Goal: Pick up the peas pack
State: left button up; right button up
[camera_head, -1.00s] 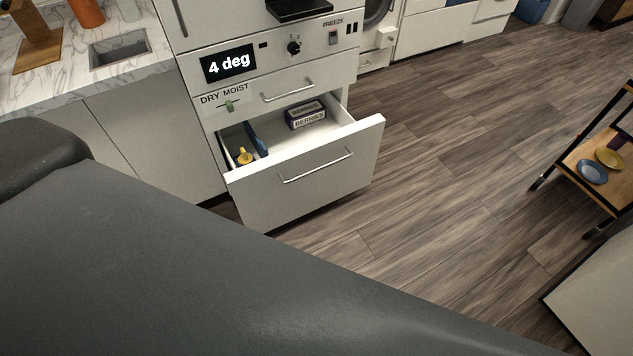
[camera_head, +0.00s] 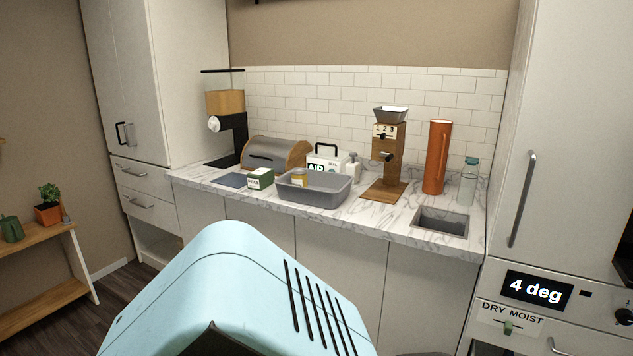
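A small dark green box with a white label (camera_head: 260,178) stands on the marble counter (camera_head: 395,224), left of the grey tray. The print is small, but it looks like the peas pack. It stands upright and close beside the tray's left end. Neither of my grippers shows in the view, so their state and their place relative to the box are hidden.
The grey tray (camera_head: 318,194) holds a small yellow jar (camera_head: 299,178). A blue flat mat (camera_head: 229,180) lies left of the box. A bread bin (camera_head: 276,154) stands behind. A wooden grinder (camera_head: 388,158), an orange cylinder (camera_head: 437,158) and a sink (camera_head: 441,219) are to the right.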

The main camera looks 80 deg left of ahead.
aim_at(261, 178)
jog(key=j+u, duration=0.3)
jog(key=u, duration=0.2)
jog(key=j+u, duration=0.25)
jog(key=u, duration=0.2)
jog(key=j+u, duration=0.2)
jog(key=u, duration=0.15)
jog(key=j+u, duration=0.2)
jog(key=u, duration=0.15)
jog(key=j+u, duration=0.2)
jog(key=u, duration=0.2)
jog(key=j+u, duration=0.15)
jog(key=u, duration=0.15)
jog(key=j+u, duration=0.3)
jog(key=i+z, duration=0.2)
jog(key=i, duration=0.35)
jog(key=i+j+z, duration=0.2)
jog(key=i, duration=0.35)
jog(key=i+j+z, duration=0.25)
jog(key=i, duration=0.25)
jog(key=i+j+z, duration=0.2)
jog(key=i+j, duration=0.15)
jog(key=i, duration=0.15)
